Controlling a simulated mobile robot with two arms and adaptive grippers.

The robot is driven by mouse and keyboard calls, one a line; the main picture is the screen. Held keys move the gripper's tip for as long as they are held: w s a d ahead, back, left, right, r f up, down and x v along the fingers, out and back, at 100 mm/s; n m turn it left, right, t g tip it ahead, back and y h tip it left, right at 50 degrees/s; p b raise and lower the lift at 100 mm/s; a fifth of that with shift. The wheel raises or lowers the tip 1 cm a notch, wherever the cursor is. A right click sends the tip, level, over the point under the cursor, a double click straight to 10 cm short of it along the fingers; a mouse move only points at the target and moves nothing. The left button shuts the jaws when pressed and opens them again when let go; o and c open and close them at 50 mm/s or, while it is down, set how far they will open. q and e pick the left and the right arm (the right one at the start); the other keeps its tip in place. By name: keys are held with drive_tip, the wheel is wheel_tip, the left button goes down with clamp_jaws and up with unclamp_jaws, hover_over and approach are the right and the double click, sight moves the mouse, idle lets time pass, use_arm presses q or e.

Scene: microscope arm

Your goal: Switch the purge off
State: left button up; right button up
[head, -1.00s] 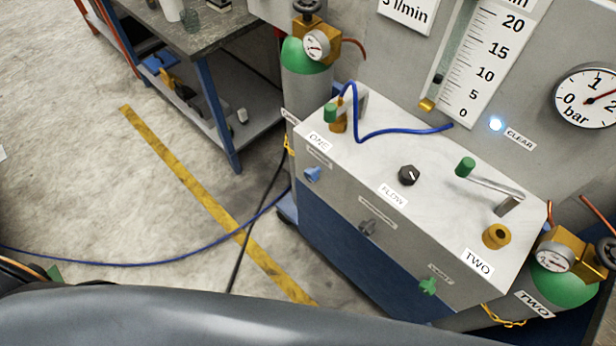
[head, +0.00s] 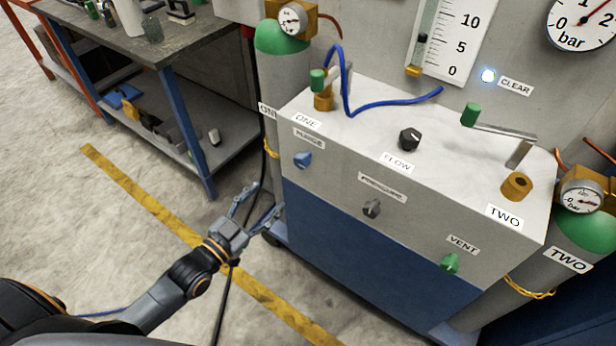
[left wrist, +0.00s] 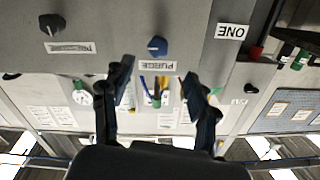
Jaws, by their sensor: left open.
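The blue PURGE knob (head: 303,160) is on the front face of the grey panel box (head: 330,190), at its left end under the label ONE. In the left wrist view the picture is upside down, and the blue knob (left wrist: 157,46) shows beyond the fingertips, next to its PURGE label (left wrist: 157,65). My left gripper (head: 257,205) is open and empty. It is below and to the left of the knob, apart from it. In the left wrist view its two fingers (left wrist: 158,75) stand wide apart on either side of the label. My right gripper is not in view.
A black FLOW knob (head: 409,138) and two green-handled levers are on top. A workbench (head: 150,50) stands at left. Open floor lies between.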

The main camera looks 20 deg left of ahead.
use_arm(q)
approach(299, 165)
drive_tip(key=w, duration=0.2)
drive_tip(key=x, duration=0.9)
drive_tip(key=shift+s+d+f, duration=0.15)
drive_tip(key=shift+d, duration=0.1)
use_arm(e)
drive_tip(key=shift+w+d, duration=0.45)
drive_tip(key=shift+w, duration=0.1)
use_arm(q)
drive_tip(key=c, duration=1.2)
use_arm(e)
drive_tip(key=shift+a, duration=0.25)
